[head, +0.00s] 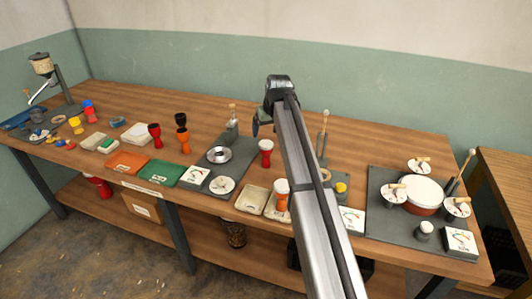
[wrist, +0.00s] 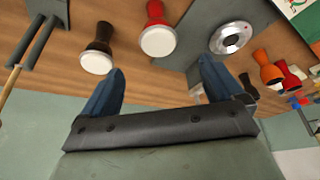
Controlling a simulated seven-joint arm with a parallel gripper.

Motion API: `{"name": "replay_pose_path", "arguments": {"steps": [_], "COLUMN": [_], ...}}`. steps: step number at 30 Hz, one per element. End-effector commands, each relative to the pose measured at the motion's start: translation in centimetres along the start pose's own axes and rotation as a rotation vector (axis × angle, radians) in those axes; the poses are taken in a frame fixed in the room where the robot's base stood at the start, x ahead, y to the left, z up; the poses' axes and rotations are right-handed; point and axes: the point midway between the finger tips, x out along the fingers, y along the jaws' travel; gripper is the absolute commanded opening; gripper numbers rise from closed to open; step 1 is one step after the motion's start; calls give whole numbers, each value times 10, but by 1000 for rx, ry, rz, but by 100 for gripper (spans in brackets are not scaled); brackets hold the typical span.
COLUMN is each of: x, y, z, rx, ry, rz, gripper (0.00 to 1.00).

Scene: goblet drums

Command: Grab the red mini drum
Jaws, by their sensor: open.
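A small red goblet drum with a white head (head: 266,148) stands upright on the table, just left of my arm. In the wrist view, a red drum with a white head (wrist: 158,35) lies ahead of and between my gripper's fingers, apart from them. A red drum with a black rim (head: 154,132) stands further left, and a similar one shows in the wrist view (wrist: 291,74). My gripper (wrist: 160,85) is open and empty, its two blue fingers spread. In the head view, the arm mostly hides it.
A black drum with a white head (wrist: 97,55) stands near the red one. An orange-and-black drum (head: 182,135) stands further left. A grey mat with a metal disc (head: 218,154) lies beside the red drum. An orange drum with a white head (head: 281,195) stands nearer the front edge.

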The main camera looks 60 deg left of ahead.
Motion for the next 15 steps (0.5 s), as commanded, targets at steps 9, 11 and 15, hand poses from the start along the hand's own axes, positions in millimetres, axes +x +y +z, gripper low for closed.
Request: {"name": "replay_pose_path", "arguments": {"steps": [9, 11, 15], "x": [42, 52, 74], "y": [1, 1, 1], "z": [0, -1, 0], "rx": [0, 0, 1], "ry": [-1, 0, 0], "rz": [0, 1, 1], "gripper": [94, 94, 94]}}
